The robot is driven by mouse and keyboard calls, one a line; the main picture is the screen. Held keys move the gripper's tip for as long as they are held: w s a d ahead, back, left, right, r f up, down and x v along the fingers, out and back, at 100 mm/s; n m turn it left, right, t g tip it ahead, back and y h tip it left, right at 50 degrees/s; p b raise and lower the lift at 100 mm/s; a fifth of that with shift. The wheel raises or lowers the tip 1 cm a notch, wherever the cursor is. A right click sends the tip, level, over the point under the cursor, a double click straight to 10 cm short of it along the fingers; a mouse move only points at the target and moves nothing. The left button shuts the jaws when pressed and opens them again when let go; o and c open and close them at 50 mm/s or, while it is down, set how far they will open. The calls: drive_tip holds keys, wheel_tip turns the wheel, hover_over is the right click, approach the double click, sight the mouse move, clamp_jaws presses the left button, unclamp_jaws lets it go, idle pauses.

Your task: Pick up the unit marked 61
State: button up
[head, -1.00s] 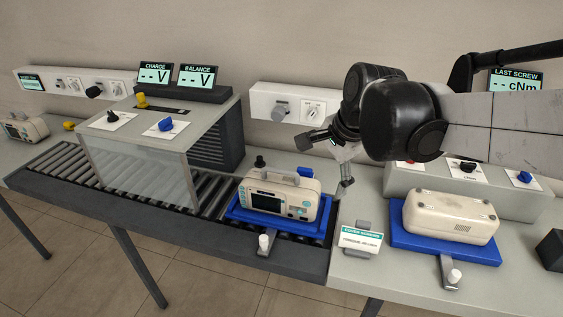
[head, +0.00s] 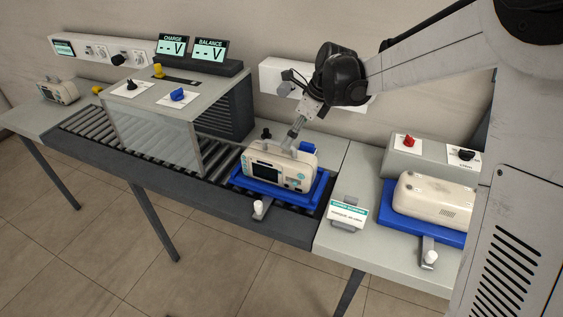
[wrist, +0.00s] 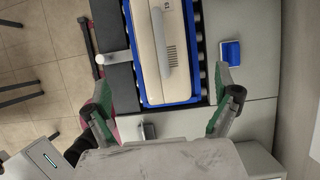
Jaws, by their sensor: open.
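A cream unit (head: 280,172) with a dark screen and a top handle stands in a blue tray (head: 262,190) on the roller conveyor. The wrist view shows this unit (wrist: 150,75) from above, with its handle (wrist: 166,45) along the top. A second cream unit (head: 432,197) lies in another blue tray (head: 398,221) on the right bench. A third unit (head: 58,91) stands at the far left. My gripper (head: 294,139) is open, above the back of the conveyor unit. In the wrist view its fingers (wrist: 163,103) are wide apart with nothing between them.
A grey box with a clear front (head: 150,140) stands over the conveyor left of the unit. A white-topped stop lever (head: 259,208) is at the conveyor's front edge. A sign (head: 347,214) stands between the two trays. A control box (head: 425,158) is behind the right tray.

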sight(281, 153)
drive_tip(key=x, duration=0.8)
drive_tip(key=shift+r, duration=0.1)
drive_tip(key=shift+w+x, duration=0.1)
drive_tip(key=shift+x, duration=1.2)
drive_tip(key=shift+w+x, duration=0.15)
drive_tip(key=shift+x, duration=1.15)
drive_tip(key=shift+d, duration=0.1)
drive_tip(key=shift+r, duration=0.1)
drive_tip(key=c, duration=1.9)
drive_tip(key=shift+o, duration=0.2)
